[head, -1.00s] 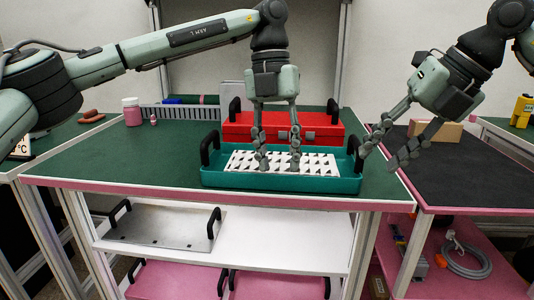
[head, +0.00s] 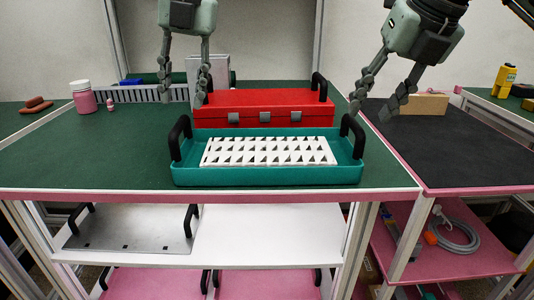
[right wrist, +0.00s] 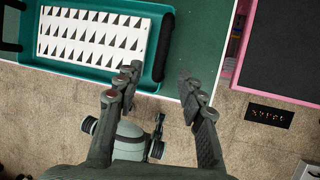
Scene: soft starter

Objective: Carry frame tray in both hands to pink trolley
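The teal frame tray (head: 268,176) rests on the green table near its front edge. A white frame with triangular cut-outs (head: 270,151) lies in it, and a black handle stands at each end. My left gripper (head: 184,102) is open and empty, above and behind the left handle (head: 180,138). My right gripper (head: 372,108) is open and empty, up and right of the right handle (head: 353,133). In the right wrist view its fingertips (right wrist: 159,76) are apart, with the handle (right wrist: 165,46) just beyond them. A pink-edged trolley with a dark top (head: 455,155) stands at the right.
A red box (head: 262,107) with black handles sits close behind the tray. A tan block (head: 421,103) lies at the back of the dark top, whose front is clear. A pink jar (head: 84,99) stands far left. A metal tray (head: 130,230) lies on the shelf below.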

